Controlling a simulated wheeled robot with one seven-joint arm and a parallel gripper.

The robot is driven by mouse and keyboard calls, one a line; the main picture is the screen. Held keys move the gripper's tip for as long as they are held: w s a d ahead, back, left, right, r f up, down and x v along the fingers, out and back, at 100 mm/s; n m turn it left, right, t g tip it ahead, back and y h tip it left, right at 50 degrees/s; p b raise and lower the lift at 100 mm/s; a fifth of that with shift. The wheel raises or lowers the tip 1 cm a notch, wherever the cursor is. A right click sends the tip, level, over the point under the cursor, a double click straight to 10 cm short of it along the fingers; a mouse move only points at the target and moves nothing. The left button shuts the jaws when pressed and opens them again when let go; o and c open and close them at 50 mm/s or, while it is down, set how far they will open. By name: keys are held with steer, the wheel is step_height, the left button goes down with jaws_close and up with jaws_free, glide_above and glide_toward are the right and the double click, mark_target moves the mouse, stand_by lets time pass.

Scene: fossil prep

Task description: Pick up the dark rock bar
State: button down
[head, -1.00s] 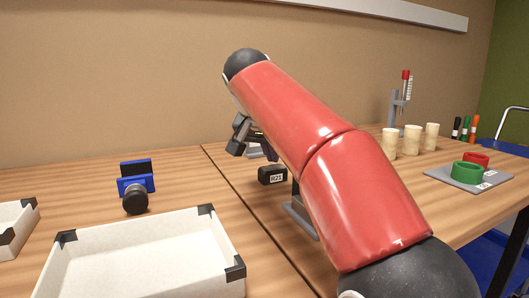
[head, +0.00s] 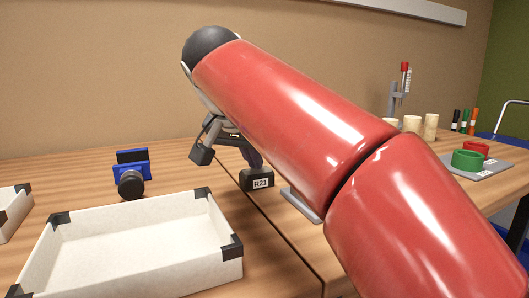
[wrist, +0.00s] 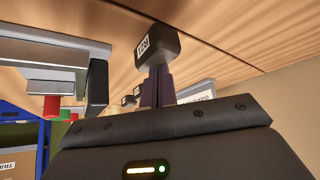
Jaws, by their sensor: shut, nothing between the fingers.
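A dark block with rounded edges and a white R21 label (head: 258,185), which looks like the dark rock bar, sits on the wooden table near the seam. It also shows at the top of the wrist view (wrist: 157,44), which looks upside down. My gripper (head: 255,166) is shut and empty, its fingers pointing down at the block's top. In the wrist view the closed fingers (wrist: 158,66) end at the block and hide part of it. I cannot tell whether they touch it. My red arm covers the table behind and right of the block.
A white tray with black corners (head: 140,241) lies at front left. A blue stand with a black round part (head: 131,172) stands behind it. A grey stand foot (head: 300,205) is just right of the block. Cream cups (head: 430,127) and a green ring (head: 467,160) are farther right.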

steer(key=shift+s+a+f, duration=0.45)
steer(key=shift+s+f, duration=0.1)
steer(key=shift+s, duration=0.05)
steer(key=shift+a+r+p, duration=0.15)
steer(key=shift+r+p, duration=0.7)
steer(key=shift+p, duration=0.1)
steer(key=p+v, duration=0.1)
steer(key=v, duration=0.6)
steer(key=shift+s, duration=0.15)
